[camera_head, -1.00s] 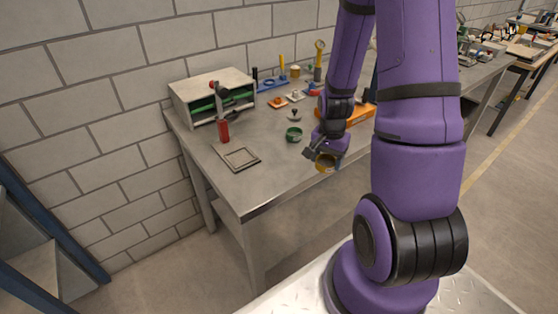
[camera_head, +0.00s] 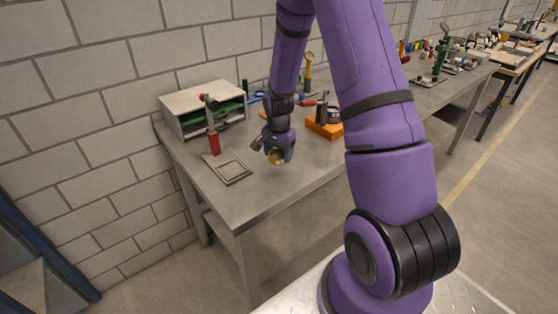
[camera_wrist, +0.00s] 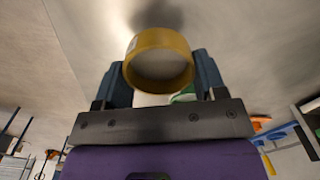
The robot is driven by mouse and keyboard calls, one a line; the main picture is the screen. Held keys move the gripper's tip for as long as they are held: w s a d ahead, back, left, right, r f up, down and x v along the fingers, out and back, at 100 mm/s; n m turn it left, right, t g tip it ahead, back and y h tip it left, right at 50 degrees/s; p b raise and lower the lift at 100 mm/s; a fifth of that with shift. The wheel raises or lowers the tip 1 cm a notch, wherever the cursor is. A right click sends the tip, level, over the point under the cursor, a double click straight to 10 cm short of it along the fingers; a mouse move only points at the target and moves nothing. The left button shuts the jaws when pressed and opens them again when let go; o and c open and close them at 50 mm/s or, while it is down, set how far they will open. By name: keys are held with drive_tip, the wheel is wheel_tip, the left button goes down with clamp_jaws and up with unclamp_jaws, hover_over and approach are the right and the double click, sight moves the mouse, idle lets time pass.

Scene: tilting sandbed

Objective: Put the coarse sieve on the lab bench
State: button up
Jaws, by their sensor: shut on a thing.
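The coarse sieve, a brass-yellow ring, is held in my gripper (camera_head: 279,152). In the head view the sieve (camera_head: 275,158) is small and partly covered by the fingers. In the wrist view my gripper (camera_wrist: 162,72) has one dark finger on each side of the sieve's ring (camera_wrist: 160,41), shut on it. The grey lab bench (camera_head: 262,189) lies beneath, and the sieve is over its left part, in from the front edge. A dark shadow lies on the bench close to the ring. I cannot tell whether the sieve touches the top.
A flat square frame (camera_head: 228,169) and a red-handled tool (camera_head: 214,142) lie left of my gripper. A box with green inside (camera_head: 204,110) stands at the back left. An orange block (camera_head: 323,126) is to the right. A green item (camera_wrist: 183,97) shows behind the sieve.

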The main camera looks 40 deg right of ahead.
sight(279, 160)
drive_tip(key=shift+s+f, duration=0.1)
drive_tip(key=shift+f, duration=1.35)
drive_tip(key=shift+f, duration=0.15)
drive_tip(key=o, duration=0.9)
